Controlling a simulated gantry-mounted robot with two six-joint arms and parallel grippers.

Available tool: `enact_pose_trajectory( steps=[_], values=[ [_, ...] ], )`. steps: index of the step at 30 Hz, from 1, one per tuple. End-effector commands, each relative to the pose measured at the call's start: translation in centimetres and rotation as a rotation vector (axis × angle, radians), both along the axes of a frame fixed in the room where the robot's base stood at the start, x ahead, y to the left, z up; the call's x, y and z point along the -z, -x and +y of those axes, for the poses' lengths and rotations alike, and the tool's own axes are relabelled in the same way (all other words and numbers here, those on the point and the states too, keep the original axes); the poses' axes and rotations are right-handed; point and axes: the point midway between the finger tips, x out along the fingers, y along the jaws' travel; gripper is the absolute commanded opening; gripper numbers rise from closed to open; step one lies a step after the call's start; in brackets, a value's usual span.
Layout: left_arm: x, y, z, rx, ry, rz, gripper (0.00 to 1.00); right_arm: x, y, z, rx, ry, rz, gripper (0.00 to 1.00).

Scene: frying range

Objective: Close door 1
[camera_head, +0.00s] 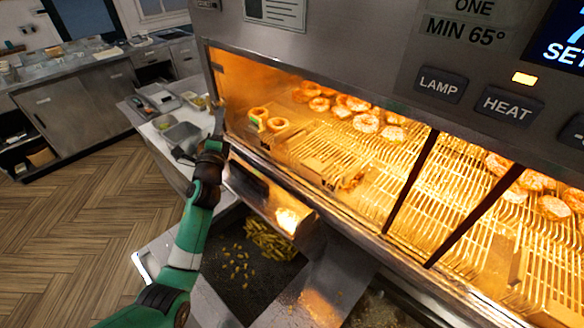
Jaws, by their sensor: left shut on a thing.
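The heated display cabinet (318,228) has a lit front split into bays by dark upright posts. Door 1 seems to be the clear pane (232,88) over the leftmost bay; its glass is hard to make out, so I cannot tell how far it stands open. My left gripper (216,128) is at the left edge of that bay, shut on what looks like the upright handle of door 1. The gripper and wrist hide most of the handle. My right gripper is not in view.
Breaded rings (367,123) lie on wire racks inside the cabinet. Below are a fries tray (235,290) and a steel chute (318,280). Small metal pans (182,134) stand on the counter at left. Wooden floor (80,240) is clear beyond my left arm.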

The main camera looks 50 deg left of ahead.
Motion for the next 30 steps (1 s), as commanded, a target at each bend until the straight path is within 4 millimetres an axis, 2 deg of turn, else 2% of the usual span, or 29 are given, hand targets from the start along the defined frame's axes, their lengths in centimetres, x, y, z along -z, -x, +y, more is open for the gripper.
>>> enact_pose_trajectory(
  steps=[3,7,15,21,30],
  values=[
    [0.0,0.3,0.2,-0.009,0.001,0.000,0.00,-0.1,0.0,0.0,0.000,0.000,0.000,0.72],
    [0.4,1.2,-0.8,-0.008,0.002,0.001,0.00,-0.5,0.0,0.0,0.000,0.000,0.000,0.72],
    [2.7,5.2,-5.4,-0.001,0.004,0.002,0.00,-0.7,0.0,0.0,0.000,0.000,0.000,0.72],
    [3.8,7.3,-7.7,0.000,0.004,0.000,0.00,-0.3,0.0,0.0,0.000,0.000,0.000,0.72],
    [3.8,7.7,-8.2,0.000,0.002,0.000,0.00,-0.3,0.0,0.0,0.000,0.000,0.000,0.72]
  ],
)
